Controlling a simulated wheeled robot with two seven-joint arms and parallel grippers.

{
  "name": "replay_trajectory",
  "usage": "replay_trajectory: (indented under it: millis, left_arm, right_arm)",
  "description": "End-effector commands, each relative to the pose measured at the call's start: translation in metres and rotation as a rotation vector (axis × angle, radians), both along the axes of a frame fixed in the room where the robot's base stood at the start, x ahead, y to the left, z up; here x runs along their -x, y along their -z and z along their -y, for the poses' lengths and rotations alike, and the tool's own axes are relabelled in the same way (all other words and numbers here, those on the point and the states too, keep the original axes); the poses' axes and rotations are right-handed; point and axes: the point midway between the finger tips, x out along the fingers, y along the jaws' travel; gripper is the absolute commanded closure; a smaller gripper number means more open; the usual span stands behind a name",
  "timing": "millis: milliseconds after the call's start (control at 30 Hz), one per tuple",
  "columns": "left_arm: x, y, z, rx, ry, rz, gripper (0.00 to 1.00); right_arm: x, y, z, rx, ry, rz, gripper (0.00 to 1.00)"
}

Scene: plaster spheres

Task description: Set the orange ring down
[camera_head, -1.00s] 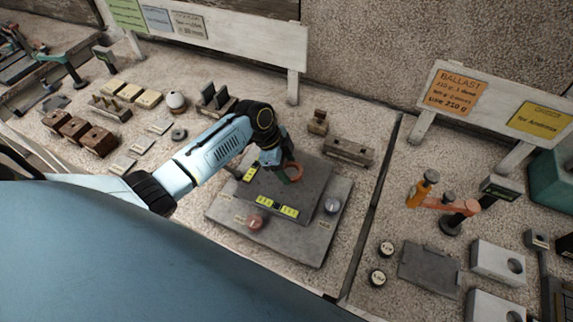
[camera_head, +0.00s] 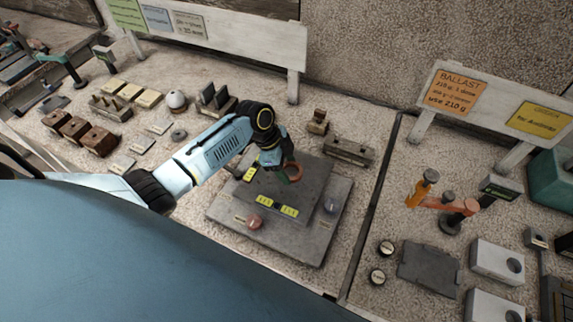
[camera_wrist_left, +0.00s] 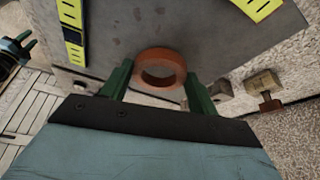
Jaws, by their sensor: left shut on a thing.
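The orange ring (camera_head: 295,172) is at the far part of the raised dark plate (camera_head: 300,192). My left gripper (camera_head: 287,172) is around it from the left. In the left wrist view the ring (camera_wrist_left: 160,70) sits between the two green fingers of my left gripper (camera_wrist_left: 158,85), which is shut on it. The ring looks flat and close over the plate; I cannot tell whether it touches. At the left edge of the wrist view, a dark gripper with green fingers, seemingly my right gripper (camera_wrist_left: 27,42), shows small; its opening is unclear.
Yellow marked strips (camera_head: 278,208) lie on the plate. A red knob (camera_head: 254,222) and a grey knob (camera_head: 331,205) stand on the lower base (camera_head: 315,243). A small brown block (camera_head: 318,122) and a long grey block (camera_head: 349,151) stand behind it.

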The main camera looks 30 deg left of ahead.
Motion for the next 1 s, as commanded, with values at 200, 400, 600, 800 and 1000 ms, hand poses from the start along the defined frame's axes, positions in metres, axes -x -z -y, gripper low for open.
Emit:
replay_trajectory:
  millis: [200, 400, 600, 800, 1000]
  left_arm:
    - [0.0, 0.005, 0.0, 0.0, 0.0, 0.0, 0.62]
    - [0.0, 0.009, 0.0, 0.0, 0.0, 0.0, 0.62]
    - [0.0, 0.013, 0.0, 0.0, 0.0, -0.001, 0.62]
    - [0.0, 0.012, 0.0, 0.0, 0.0, 0.0, 0.15]
    - [0.0, 0.012, 0.0, 0.0, 0.0, 0.0, 0.15]
  right_arm:
    - [0.0, 0.004, 0.0, 0.0, 0.0, 0.0, 0.64]
    - [0.0, 0.007, 0.0, 0.0, 0.0, 0.0, 0.64]
    - [0.0, 0.009, 0.0, 0.0, 0.0, 0.0, 0.64]
    - [0.0, 0.008, 0.0, 0.0, 0.0, 0.0, 0.64]
    - [0.0, 0.008, 0.0, 0.001, 0.0, 0.0, 0.64]
